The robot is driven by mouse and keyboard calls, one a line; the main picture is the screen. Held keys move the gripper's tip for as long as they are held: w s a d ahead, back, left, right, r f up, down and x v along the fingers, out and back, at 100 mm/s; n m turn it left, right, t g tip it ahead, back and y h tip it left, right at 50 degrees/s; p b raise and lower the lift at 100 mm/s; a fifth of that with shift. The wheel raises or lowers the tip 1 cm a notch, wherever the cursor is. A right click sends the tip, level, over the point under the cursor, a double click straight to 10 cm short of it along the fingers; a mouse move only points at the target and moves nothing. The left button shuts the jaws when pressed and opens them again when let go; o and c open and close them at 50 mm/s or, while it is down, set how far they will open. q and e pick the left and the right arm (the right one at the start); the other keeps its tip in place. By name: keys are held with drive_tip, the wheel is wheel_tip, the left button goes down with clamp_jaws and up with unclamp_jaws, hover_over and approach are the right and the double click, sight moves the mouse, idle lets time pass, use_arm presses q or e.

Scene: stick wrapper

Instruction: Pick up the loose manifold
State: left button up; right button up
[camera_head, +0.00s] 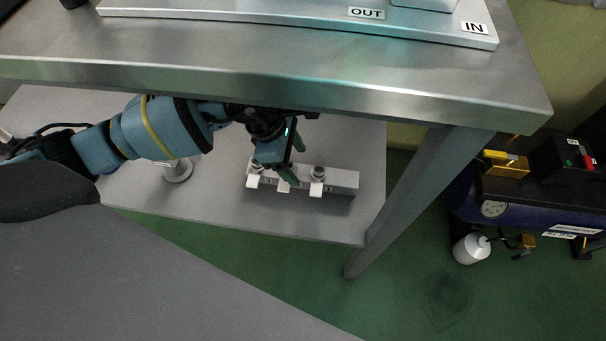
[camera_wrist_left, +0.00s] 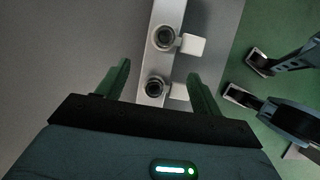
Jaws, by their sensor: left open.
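The loose manifold is a grey metal bar (camera_head: 341,180) with round dark fittings on top and several white tabs along its front side. It lies on the lower shelf (camera_head: 225,215), near the shelf's right end. My left gripper (camera_head: 293,162) is open above the middle of the bar and hides part of it. In the left wrist view, the manifold (camera_wrist_left: 167,17) runs between the two green fingertips of the left gripper (camera_wrist_left: 160,86), with two fittings and two white tabs visible. I cannot tell whether the fingers touch it. My right gripper is not in view.
The steel tabletop (camera_head: 300,83) overhangs the shelf close above my left arm. A table leg (camera_head: 420,190) stands right of the shelf. A round metal post (camera_head: 178,170) stands left of the manifold. A blue compressor (camera_head: 520,212) and white bottle (camera_head: 471,248) are at right.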

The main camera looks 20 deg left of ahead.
sight(303, 172)
use_arm(q)
drive_tip(key=shift+d+f, duration=0.1)
drive_tip(key=shift+f, duration=0.3)
drive_tip(key=b+x, duration=0.2)
drive_tip(key=x, duration=0.2)
drive_tip(key=shift+w+f, duration=0.15)
drive_tip(key=shift+f, duration=0.3)
drive_tip(key=shift+c, duration=0.6)
drive_tip(key=c, duration=1.2)
drive_tip(key=shift+w, duration=0.1)
clamp_jaws()
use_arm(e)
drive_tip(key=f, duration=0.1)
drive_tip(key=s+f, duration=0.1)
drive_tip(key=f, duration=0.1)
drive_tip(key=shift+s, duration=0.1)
